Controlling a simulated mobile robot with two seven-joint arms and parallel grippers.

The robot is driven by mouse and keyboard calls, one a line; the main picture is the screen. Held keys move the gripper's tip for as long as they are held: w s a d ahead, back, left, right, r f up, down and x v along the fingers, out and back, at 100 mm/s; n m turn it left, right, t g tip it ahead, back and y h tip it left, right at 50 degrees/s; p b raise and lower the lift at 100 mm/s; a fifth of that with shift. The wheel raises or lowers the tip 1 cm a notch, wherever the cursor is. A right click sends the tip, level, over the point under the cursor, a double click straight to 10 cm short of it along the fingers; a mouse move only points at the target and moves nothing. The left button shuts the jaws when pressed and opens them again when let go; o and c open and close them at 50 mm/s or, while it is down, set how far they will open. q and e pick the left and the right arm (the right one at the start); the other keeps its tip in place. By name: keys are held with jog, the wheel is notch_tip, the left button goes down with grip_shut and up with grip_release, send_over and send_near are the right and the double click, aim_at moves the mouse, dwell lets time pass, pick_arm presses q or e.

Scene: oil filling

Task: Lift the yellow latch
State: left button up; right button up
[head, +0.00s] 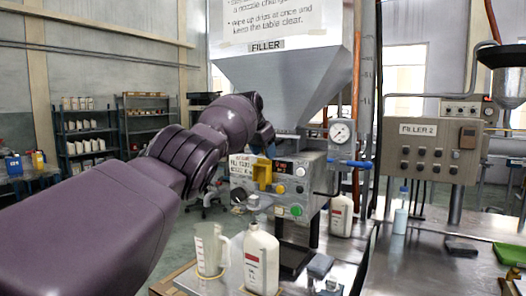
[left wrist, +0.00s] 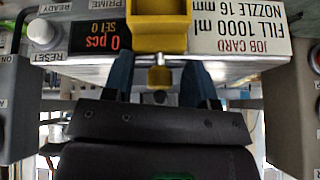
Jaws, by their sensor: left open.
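The yellow latch (head: 263,174) is on the front of the filler's control box (head: 290,170), left of the small display. In the left wrist view, which shows the panel upside down, the yellow latch (left wrist: 160,14) is at the top middle with a small brass-coloured knob (left wrist: 160,76) by it. My left gripper (left wrist: 157,78) is open and empty, its two dark blue fingers apart on either side of the knob. I cannot tell whether they touch anything. In the head view my left arm hides most of that gripper. My right gripper is not in view.
A job card (left wrist: 240,32) and a display (left wrist: 100,37) flank the latch. Below the box, a clear measuring jug (head: 209,248) and a white bottle (head: 261,262) stand on the table. Another bottle (head: 341,216) stands behind. A pressure gauge (head: 342,132) is at the box's right.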

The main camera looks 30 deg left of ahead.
pick_arm(q)
jog(key=shift+r, duration=0.1)
jog(key=shift+s+r, duration=0.1)
jog(key=shift+r, duration=0.15)
jog(key=p+v, duration=0.6)
jog(key=v, duration=0.4)
jog(key=shift+s, duration=0.1)
